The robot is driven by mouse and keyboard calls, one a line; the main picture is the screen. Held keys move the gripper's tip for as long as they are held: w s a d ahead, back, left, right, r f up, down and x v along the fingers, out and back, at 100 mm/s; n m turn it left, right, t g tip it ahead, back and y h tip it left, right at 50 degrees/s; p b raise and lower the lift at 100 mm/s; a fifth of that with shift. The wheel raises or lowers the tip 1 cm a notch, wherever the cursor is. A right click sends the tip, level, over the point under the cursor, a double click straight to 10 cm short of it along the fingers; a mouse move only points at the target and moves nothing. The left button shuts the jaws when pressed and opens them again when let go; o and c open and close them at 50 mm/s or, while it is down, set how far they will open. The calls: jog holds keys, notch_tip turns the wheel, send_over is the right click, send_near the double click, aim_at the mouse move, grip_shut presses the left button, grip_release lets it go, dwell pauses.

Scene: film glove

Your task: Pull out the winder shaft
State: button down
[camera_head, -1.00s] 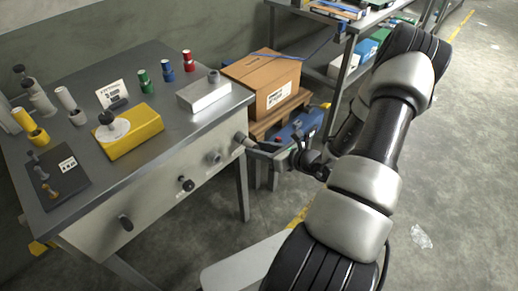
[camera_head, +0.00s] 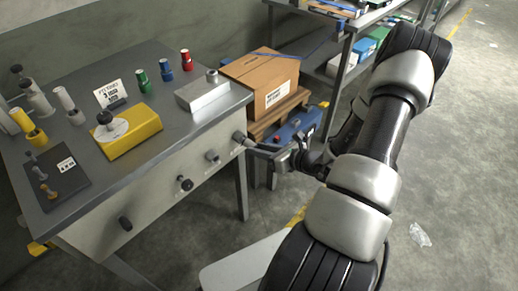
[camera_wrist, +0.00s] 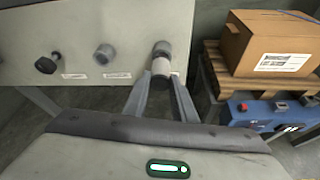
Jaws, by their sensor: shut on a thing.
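The front panel (camera_head: 150,200) of the metal workbench carries several round fittings in a row. The rightmost fitting is a short grey shaft with a pale collar, which I take for the winder shaft (camera_head: 239,137); it also shows in the wrist view (camera_wrist: 162,49), sticking out of the panel. My gripper (camera_head: 250,143) reaches it from the right. In the wrist view my gripper (camera_wrist: 160,75) has one finger on each side of the pale collar, shut on it. The contact faces of the fingertips are hidden.
A grey socket (camera_wrist: 104,54) and a black knob (camera_wrist: 47,64) sit left of the shaft on the panel. A cardboard box (camera_head: 262,80) on a wooden pallet and a blue case (camera_head: 298,127) stand close to the right. The bench top holds several spools and a yellow block (camera_head: 130,139).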

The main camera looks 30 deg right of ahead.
jog(key=shift+s, duration=0.1)
jog(key=shift+s+d, duration=0.25)
jog(key=shift+s, duration=0.4)
jog(key=shift+s+d, duration=0.3)
jog(key=shift+s, duration=0.4)
jog(key=shift+s+d, duration=0.25)
jog(key=shift+s, duration=0.4)
jog(key=shift+s, duration=0.1)
jog(key=s, duration=0.1)
jog(key=s+d, duration=0.1)
jog(key=shift+s, duration=0.3)
